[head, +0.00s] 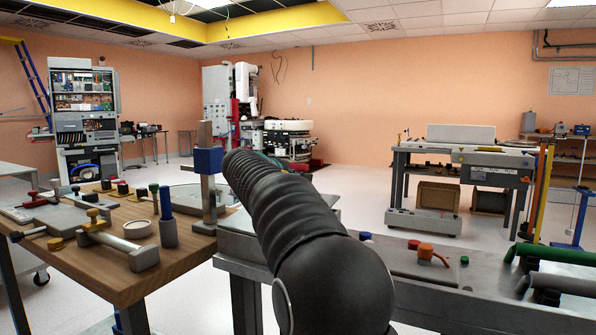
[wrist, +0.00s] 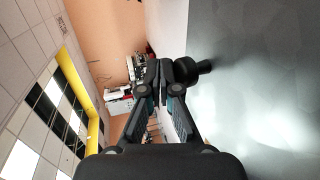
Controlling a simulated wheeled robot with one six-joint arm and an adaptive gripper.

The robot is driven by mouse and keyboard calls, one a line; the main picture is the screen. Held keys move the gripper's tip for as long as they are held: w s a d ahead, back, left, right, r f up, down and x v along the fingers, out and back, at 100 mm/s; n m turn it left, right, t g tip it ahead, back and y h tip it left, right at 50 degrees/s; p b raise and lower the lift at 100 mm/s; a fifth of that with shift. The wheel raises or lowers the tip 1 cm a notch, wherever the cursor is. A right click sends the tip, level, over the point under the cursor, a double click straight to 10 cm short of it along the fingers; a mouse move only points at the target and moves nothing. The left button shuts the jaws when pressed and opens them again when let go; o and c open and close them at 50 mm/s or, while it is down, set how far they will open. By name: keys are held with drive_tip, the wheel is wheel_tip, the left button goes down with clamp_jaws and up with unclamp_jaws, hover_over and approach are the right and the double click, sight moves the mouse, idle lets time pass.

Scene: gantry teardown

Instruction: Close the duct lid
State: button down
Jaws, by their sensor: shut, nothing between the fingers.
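My gripper (wrist: 166,84) is shut and empty in the wrist view, its fingertips together. A dark round knob (wrist: 203,67) stands by the fingertips, close to a broad grey surface (wrist: 255,85) that fills the right of the turned picture. I cannot tell whether the fingertips touch the knob. I cannot tell for sure whether this surface is the duct lid. In the head view my arm crosses the middle and hides most of the gripper and what lies behind it. No duct lid can be clearly made out there.
Another workbench (head: 465,157) stands farther back. Open floor lies between.

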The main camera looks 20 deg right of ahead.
drive_tip(key=shift+w+d+f+b, duration=0.15)
drive_tip(key=shift+f+b, duration=0.05)
drive_tip(key=shift+f, duration=0.4)
drive_tip(key=shift+w+d+f+b, duration=0.1)
drive_tip(key=shift+f+b, duration=0.05)
drive_tip(key=shift+f, duration=0.4)
wheel_tip(320, 180, up, 14)
drive_tip(key=p, duration=0.5)
drive_tip(key=s+a+f+m+g+y, duration=0.1)
drive_tip(key=s+a+f+y, duration=0.3)
drive_tip(key=s+f, duration=0.7)
drive_tip(key=s+a+f+m+g+y, duration=0.1)
drive_tip(key=s+a+f+m+y, duration=0.3)
drive_tip(key=s+a+f, duration=0.5)
drive_tip(key=s+a+f+m+y, duration=0.2)
drive_tip(key=s+a+f+y, duration=0.2)
drive_tip(key=s+f, duration=1)
drive_tip(key=s+a, duration=0.3)
drive_tip(key=s, duration=0.6)
drive_tip(key=shift+s+f+g, duration=0.15)
drive_tip(key=shift+s+g, duration=0.05)
drive_tip(key=shift+g, duration=0.2)
drive_tip(key=shift+a, duration=0.1)
